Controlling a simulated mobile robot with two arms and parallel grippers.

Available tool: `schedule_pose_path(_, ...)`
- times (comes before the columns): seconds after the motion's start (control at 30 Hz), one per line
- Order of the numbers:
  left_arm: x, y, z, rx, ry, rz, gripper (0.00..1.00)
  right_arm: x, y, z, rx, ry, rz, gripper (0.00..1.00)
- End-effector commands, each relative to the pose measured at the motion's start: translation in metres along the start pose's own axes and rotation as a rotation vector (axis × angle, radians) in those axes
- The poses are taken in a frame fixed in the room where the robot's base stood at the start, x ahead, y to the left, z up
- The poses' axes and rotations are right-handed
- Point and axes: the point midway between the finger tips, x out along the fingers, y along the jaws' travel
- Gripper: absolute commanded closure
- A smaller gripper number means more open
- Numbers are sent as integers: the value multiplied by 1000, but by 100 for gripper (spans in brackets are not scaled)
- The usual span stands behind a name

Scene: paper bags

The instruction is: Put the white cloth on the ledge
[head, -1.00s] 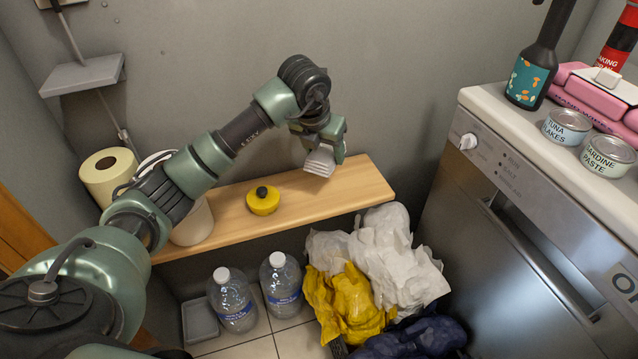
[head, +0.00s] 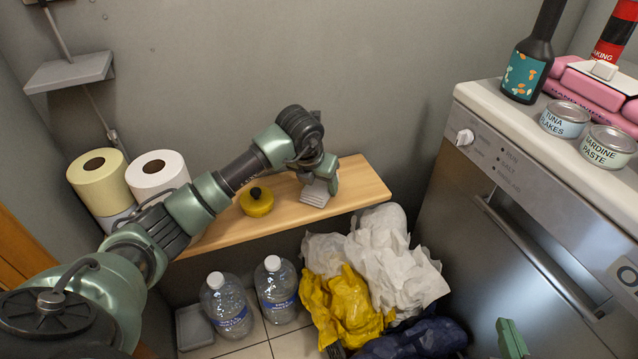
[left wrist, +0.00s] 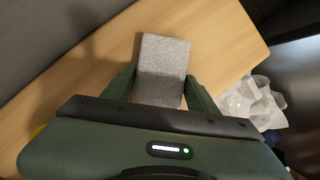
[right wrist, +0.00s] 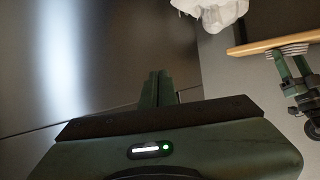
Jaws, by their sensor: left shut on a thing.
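The white cloth (head: 315,193) is a small folded stack, greyish in the left wrist view (left wrist: 162,60). My left gripper (head: 322,175) is shut on it, with a finger on each side. The cloth is at the top of the wooden ledge (head: 361,188), right of the yellow round object; it looks to be touching the wood or just above it. The right wrist view also shows the cloth (right wrist: 292,50) against the ledge (right wrist: 270,43). My right gripper (right wrist: 158,88) is shut and empty; part of it shows at the lower right of the head view.
A yellow round object (head: 257,202) sits on the ledge, left of the cloth. Toilet rolls (head: 158,175) stand at the left. Water bottles (head: 227,305) and crumpled white (head: 395,260) and yellow bags (head: 340,305) are below. A steel appliance (head: 530,210) stands right.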

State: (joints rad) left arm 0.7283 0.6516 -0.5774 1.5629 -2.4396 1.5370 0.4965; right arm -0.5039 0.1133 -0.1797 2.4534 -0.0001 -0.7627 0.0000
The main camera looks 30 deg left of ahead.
Motion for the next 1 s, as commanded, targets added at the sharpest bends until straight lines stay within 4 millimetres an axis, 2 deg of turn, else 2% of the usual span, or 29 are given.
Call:
schedule_pose_path(0.17, 1, 0, -1, 0, 0, 0, 81, 1, 0, -3, 0, 16, -1, 100)
schedule_pose_path(0.2, 1, 0, -1, 0, 1, 0, 33, 1, 0, -4, 0, 19, -1, 100)
schedule_pose_path(0.27, 1, 0, -1, 0, 1, 0, 20, 1, 0, -4, 0, 18, -1, 100)
schedule_pose_path(0.67, -2, 0, 1, 0, 0, 0, 20, 0, 0, -2, 0, 2, -1, 100)
schedule_pose_path(0.87, -31, 1, 2, 1, -2, 1, 20, -10, 5, 32, 1, -168, 11, 100)
schedule_pose_path(1.0, -59, 1, 2, 1, -3, 1, 20, -25, 9, 62, 3, -327, 20, 100)
